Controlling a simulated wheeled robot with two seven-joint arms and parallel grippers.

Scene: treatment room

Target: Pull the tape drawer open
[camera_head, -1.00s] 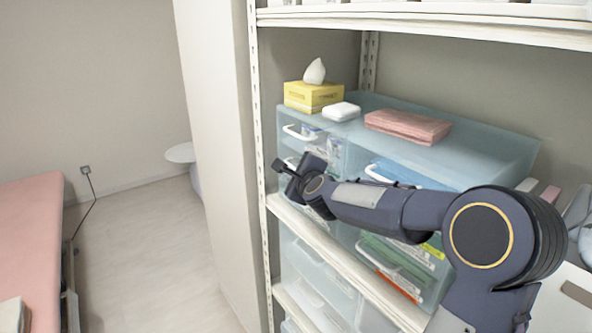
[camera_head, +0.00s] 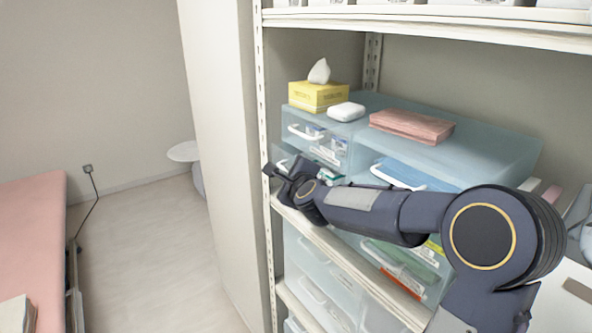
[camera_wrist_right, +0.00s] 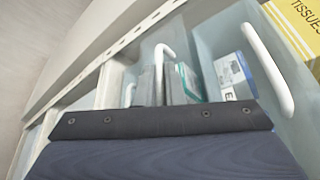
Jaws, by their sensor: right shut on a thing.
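The pale blue translucent drawer unit stands on the shelf, with a top left drawer (camera_head: 305,132) that has a white handle. My right gripper (camera_head: 276,170) is at the drawer below it, shut on that drawer's white handle (camera_wrist_right: 164,62); the arm and fingers hide most of the grip. That drawer stands partly out, and small teal and white packs (camera_head: 328,178) show inside it. In the right wrist view my gripper body covers the lower middle, and a teal-edged pack (camera_wrist_right: 188,82) shows beyond the handle. My left gripper is out of view.
A yellow tissue box (camera_head: 318,96), a white pack (camera_head: 346,111) and folded pink cloths (camera_head: 411,125) lie on top of the unit. A shelf post (camera_head: 262,130) stands close left of my gripper. The floor (camera_head: 150,260) at left is clear.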

